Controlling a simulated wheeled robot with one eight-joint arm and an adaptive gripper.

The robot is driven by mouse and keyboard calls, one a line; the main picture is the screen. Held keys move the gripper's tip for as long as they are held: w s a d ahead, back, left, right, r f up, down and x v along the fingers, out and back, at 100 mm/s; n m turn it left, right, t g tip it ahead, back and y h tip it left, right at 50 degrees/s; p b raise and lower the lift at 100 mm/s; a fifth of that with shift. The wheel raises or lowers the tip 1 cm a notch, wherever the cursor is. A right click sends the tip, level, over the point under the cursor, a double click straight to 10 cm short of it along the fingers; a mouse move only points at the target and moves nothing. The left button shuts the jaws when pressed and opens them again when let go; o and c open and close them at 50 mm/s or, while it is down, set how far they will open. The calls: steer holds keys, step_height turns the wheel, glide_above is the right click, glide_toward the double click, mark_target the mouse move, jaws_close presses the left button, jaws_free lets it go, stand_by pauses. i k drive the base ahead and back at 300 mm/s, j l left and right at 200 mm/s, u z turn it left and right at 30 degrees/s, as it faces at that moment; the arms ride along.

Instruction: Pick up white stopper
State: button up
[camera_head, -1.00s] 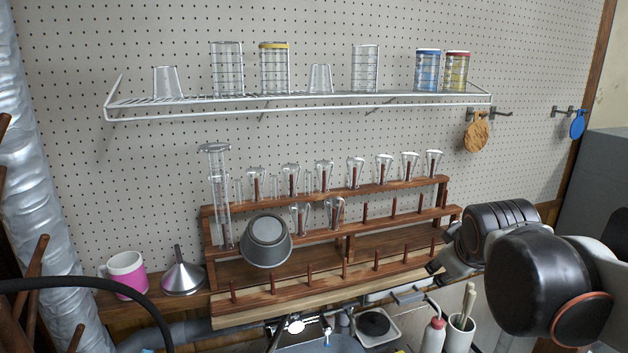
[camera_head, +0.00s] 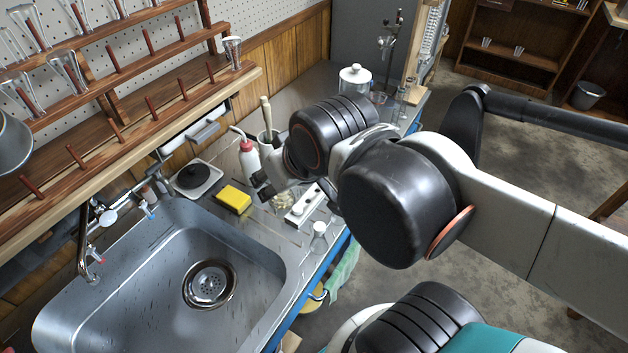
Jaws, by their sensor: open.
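My gripper (camera_head: 262,188) is open and empty at the end of my arm, above the counter to the right of the sink. It is small and partly dark against the things behind it. I cannot make out the white stopper with certainty. A small clear flask (camera_head: 318,240) with a pale top stands on the counter's front edge, below and right of my gripper; whether that top is a stopper is too small to tell. My arm hides part of the counter behind the gripper.
A yellow sponge (camera_head: 234,199), a white power strip (camera_head: 305,206), a red-and-white bottle (camera_head: 249,158) and a lidded glass jar (camera_head: 355,82) stand on the counter. The metal sink (camera_head: 150,290) lies left. A wooden peg rack (camera_head: 120,140) stands behind it. Open floor is at right.

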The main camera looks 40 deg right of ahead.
mark_target(297, 209)
steer(key=l+z, duration=0.1)
steer(key=z, duration=0.3)
steer(key=i+z, duration=0.15)
steer(key=z, duration=0.2)
steer(key=k+u, duration=0.25)
steer(key=u, duration=0.15)
steer(key=k+j+u, duration=0.2)
steer(key=u, duration=0.25)
steer(key=k, duration=0.05)
